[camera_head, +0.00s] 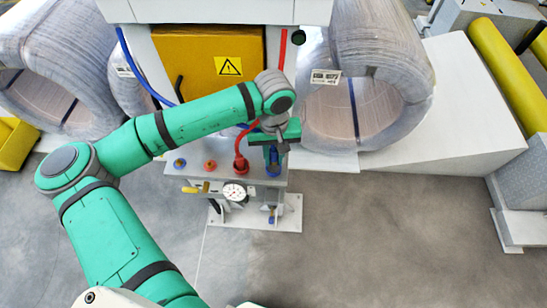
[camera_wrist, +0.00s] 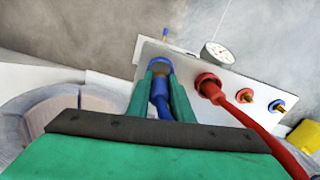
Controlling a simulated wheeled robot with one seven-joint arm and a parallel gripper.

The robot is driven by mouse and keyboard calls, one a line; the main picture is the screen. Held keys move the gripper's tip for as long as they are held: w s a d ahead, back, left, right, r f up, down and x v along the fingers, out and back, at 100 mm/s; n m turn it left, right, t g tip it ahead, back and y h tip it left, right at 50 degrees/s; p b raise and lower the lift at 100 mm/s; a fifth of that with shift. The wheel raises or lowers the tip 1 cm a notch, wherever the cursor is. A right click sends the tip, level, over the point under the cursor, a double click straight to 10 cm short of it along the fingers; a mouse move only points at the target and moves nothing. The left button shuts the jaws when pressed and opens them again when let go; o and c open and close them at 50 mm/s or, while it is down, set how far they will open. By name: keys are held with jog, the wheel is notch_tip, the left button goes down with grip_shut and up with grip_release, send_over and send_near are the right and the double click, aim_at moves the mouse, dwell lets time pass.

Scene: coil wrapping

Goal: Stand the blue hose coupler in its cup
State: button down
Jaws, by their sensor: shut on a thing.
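My gripper (camera_head: 272,156) is over the right end of the grey panel, its green fingers pointing down. In the wrist view the fingers (camera_wrist: 160,82) are shut on the blue hose coupler (camera_wrist: 159,98), one on each side. The blue cup (camera_wrist: 158,65) shows at the fingertips, and in the head view it is at the panel's right end (camera_head: 273,171). The coupler's lower end is at the cup and looks roughly in line with it. The fingers hide part of the join, so I cannot tell how deep it sits.
A red coupler (camera_head: 240,162) with its red hose stands in a red cup left of my gripper. Small red (camera_head: 210,165) and blue (camera_head: 180,163) brass-tipped fittings are further left. A gauge (camera_head: 234,192) is at the front. Wrapped coils (camera_head: 372,85) flank the machine.

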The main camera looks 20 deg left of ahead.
jog(key=shift+d+f, duration=0.1)
jog(key=shift+f, duration=0.55)
jog(key=shift+s, duration=0.1)
jog(key=shift+f, duration=0.2)
jog(key=shift+s+f, duration=0.1)
jog(key=shift+f, duration=0.05)
jog(key=shift+f, duration=0.25)
